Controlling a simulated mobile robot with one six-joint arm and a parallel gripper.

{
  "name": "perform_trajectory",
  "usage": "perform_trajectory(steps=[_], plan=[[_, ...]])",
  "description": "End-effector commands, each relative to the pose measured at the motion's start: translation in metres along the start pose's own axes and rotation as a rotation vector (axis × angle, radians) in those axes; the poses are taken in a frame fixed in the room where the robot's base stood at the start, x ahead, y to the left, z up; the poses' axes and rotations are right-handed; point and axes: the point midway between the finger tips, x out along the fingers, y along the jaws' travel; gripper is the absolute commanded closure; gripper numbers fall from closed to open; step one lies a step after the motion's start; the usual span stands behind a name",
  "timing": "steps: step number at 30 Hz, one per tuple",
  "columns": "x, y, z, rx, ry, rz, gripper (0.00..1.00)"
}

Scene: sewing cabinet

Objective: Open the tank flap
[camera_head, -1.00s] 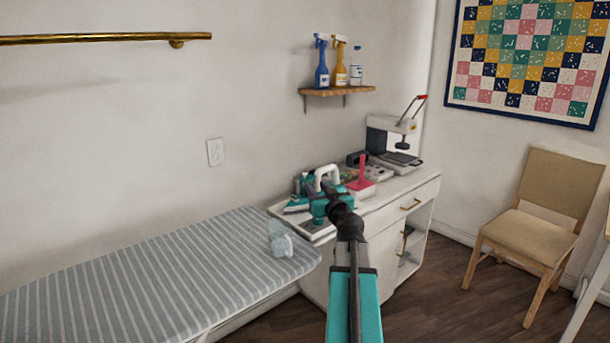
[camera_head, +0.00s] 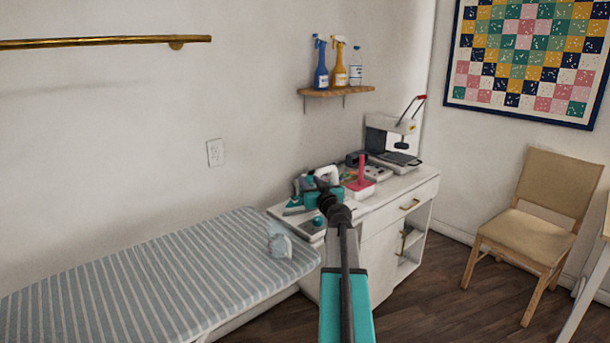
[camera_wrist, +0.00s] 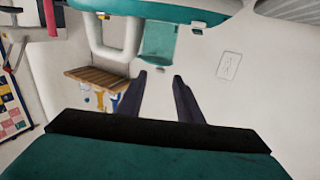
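In the wrist view a teal body (camera_wrist: 165,9) fills the upper edge. A lighter teal flap-like panel (camera_wrist: 158,42) sits against its edge, and a thick white loop handle (camera_wrist: 95,40) is beside it. My gripper (camera_wrist: 159,75) is open and empty. Its two dark fingers point toward the panel, and contact cannot be told. In the head view the teal and white iron (camera_head: 296,206) is on the white cabinet (camera_head: 385,220). My gripper (camera_head: 318,193) is over that area; its fingers are hidden there.
The striped ironing board (camera_head: 150,275) is at left, with a pale translucent object (camera_head: 281,243) on it. A pink and white item (camera_head: 362,182) and a press machine (camera_head: 394,140) stand beyond my gripper. A shelf (camera_head: 337,91) holds several bottles above.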

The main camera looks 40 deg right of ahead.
Motion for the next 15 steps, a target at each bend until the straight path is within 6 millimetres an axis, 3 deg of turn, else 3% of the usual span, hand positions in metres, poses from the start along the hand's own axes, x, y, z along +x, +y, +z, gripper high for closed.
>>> perform_trajectory(steps=[15], plan=[[0.049, 0.001, -0.001, 0.0, 0.0, 0.0, 0.67]])
